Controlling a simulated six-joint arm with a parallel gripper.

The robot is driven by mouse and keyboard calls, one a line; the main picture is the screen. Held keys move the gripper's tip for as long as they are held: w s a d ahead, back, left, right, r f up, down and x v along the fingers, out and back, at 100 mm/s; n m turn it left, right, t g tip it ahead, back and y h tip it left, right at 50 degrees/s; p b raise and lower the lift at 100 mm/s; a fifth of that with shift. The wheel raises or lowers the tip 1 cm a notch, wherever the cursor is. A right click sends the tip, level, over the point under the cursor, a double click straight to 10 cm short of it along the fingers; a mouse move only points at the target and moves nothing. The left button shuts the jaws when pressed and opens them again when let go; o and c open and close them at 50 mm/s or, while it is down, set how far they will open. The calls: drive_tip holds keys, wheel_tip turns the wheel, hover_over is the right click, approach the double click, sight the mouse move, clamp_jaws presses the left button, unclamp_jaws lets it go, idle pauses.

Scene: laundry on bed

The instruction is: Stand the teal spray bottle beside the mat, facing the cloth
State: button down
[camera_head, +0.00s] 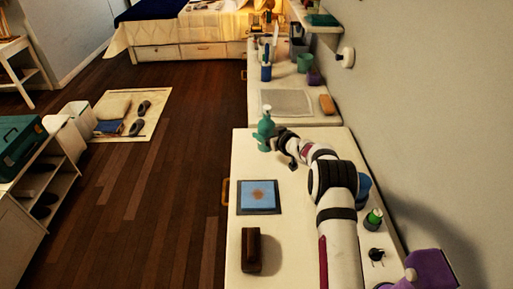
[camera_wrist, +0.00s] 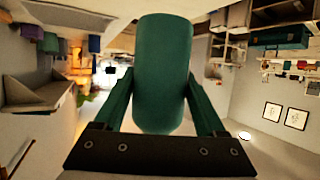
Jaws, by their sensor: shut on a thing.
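The teal spray bottle (camera_head: 265,127) is upright at the far left corner of the near white cabinet top, its pale spray head up. My gripper (camera_head: 272,142) is shut on it from the right. In the wrist view the bottle's body (camera_wrist: 162,75) fills the space between the two green fingers. I cannot tell whether its base touches the surface. A blue cloth (camera_head: 259,194) with a brown stain lies on a dark square mat (camera_head: 240,210), nearer than the bottle. A pale grey mat (camera_head: 287,112) lies on the farther cabinet.
A dark brown block (camera_head: 251,250) lies at the near end of the cabinet top. A green-capped bottle (camera_head: 373,218) stands at right by the wall. The white top (camera_head: 285,163) between gripper and blue cloth is clear.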

drive_tip(key=a+f, duration=0.1)
drive_tip(key=f, duration=0.1)
drive_tip(key=w+a+f, duration=0.1)
drive_tip(key=f, duration=0.1)
drive_tip(key=a+f, duration=0.1)
drive_tip(key=f, duration=0.1)
drive_tip(key=shift+w+a, duration=0.15)
drive_tip(key=shift+w, duration=0.1)
drive_tip(key=shift+f, duration=0.2)
unclamp_jaws()
